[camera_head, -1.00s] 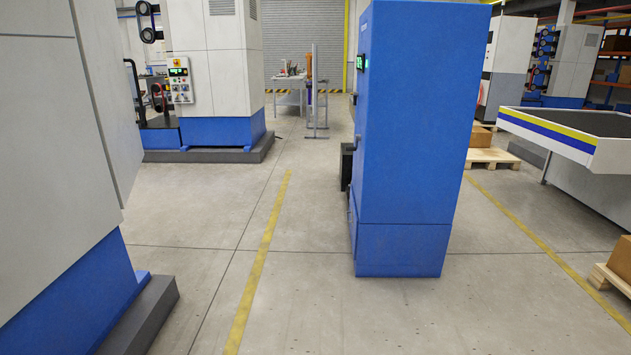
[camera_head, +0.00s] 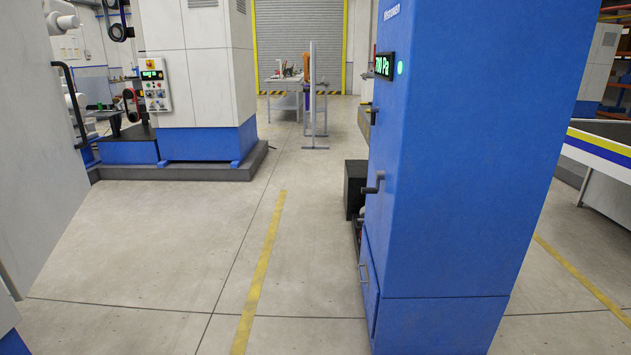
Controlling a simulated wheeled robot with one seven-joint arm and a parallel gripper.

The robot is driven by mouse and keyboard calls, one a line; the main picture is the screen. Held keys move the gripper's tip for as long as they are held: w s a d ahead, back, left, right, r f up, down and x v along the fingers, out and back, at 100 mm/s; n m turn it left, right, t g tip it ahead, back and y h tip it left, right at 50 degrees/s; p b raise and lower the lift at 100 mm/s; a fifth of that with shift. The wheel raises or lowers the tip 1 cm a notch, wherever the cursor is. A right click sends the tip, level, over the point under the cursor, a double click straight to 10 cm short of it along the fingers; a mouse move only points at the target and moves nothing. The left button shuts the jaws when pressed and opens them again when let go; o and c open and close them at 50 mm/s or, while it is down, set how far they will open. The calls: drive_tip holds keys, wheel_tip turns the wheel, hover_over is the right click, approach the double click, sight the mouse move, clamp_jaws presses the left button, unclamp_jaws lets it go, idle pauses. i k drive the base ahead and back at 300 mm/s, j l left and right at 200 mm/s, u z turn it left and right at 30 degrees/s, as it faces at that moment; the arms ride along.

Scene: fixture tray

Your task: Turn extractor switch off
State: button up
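A tall blue cabinet (camera_head: 455,190) stands close on the right in the head view; it may be the extractor. Its narrow left face carries a lit green display (camera_head: 384,66) ending in "Pa", a round green light (camera_head: 400,68) beside it, and dark handles (camera_head: 373,184). I cannot make out which part is the extractor switch. My gripper is not in the picture.
A grey-white machine (camera_head: 45,170) is close on the left. Another machine with a control panel (camera_head: 156,84) stands further back left. A yellow floor line (camera_head: 262,275) runs along the clear aisle. A workbench (camera_head: 288,85) is at the back.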

sight(373, 109)
drive_tip(key=i, duration=0.8)
drive_tip(key=i+j+z, duration=0.15)
drive_tip(key=i, duration=0.6)
drive_tip(key=i+j, duration=0.2)
drive_tip(key=i, duration=0.2)
drive_tip(key=i+j, duration=0.2)
drive_tip(key=i, duration=0.2)
